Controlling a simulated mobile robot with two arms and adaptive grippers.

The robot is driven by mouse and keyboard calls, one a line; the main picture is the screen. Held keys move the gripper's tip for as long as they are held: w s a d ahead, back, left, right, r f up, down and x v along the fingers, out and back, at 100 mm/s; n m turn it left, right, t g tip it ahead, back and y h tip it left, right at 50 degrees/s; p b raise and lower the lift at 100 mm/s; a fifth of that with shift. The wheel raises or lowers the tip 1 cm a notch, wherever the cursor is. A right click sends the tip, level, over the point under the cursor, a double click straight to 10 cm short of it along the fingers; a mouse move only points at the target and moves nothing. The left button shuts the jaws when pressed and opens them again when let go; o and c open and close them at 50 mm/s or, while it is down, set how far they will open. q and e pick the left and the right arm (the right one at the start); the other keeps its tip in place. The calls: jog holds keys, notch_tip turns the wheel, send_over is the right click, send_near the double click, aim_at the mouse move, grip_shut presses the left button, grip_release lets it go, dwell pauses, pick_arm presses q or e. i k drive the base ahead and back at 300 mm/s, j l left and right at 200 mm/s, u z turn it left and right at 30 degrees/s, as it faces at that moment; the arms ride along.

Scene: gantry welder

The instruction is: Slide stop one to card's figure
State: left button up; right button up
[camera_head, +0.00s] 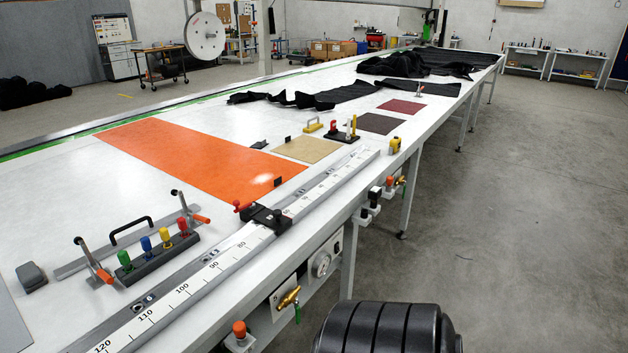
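A black sliding stop (267,217) with a red knob sits across the long ruled rail (193,282) along the table's near edge. No card with a readable figure shows. Neither of my grippers is in view.
The white table (75,172) bears an orange sheet (190,155), a rack with colored knobs (158,256) and a grey block (31,276). A black base with pegs (343,135) stands farther back. A gauge (322,263) and brass valve (289,298) project from the front. Floor at right is clear.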

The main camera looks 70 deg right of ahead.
aim_at(275, 220)
jog(key=z, duration=1.9)
